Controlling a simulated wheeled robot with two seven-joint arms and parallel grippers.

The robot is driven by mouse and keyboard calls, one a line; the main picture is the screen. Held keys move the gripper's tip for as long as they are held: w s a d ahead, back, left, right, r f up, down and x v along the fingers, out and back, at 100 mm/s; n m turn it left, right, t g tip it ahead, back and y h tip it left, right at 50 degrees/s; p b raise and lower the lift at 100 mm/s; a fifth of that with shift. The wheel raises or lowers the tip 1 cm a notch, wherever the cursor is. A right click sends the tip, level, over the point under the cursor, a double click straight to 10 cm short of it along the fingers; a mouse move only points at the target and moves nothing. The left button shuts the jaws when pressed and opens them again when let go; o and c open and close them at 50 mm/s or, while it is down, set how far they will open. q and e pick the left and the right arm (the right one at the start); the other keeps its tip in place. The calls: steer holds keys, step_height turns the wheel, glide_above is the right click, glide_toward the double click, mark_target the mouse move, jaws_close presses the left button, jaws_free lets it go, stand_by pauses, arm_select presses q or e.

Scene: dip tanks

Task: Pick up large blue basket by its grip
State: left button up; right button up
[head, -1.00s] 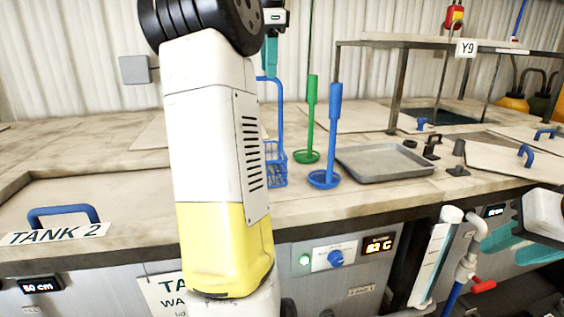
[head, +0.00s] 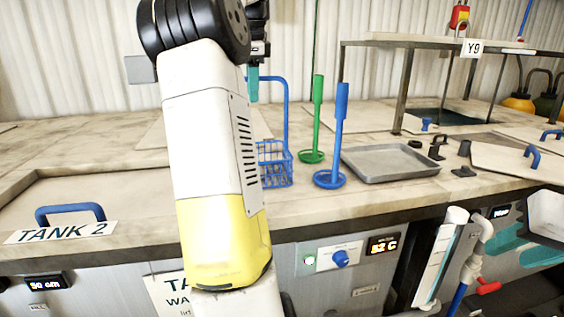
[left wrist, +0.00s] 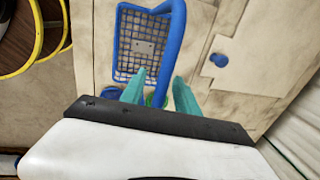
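The blue wire basket (head: 276,165) stands on the bench, partly hidden by my left arm. Its tall handle rises and bends left at the top. In the left wrist view the basket (left wrist: 137,45) lies beyond the fingertips, with the thick blue grip (left wrist: 172,45) to its right. My left gripper (head: 253,86) is at the bent top of the handle. Its teal fingers (left wrist: 160,78) are apart, with the grip's near end seen between them; contact cannot be told. My right gripper (head: 503,247) is at the right edge, low by the tank front, its teal fingers apart and empty.
A green ladle-like tool (head: 316,120) and a blue one (head: 335,135) stand just right of the basket. A grey tray (head: 387,164) lies further right. A lid with a blue handle (head: 70,212) is at left. A metal rack (head: 405,85) stands behind the tray.

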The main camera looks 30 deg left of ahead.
arm_select(q)
steer(key=shift+f, duration=0.2)
jaws_close()
steer(key=shift+r, duration=0.1)
stand_by(1.2)
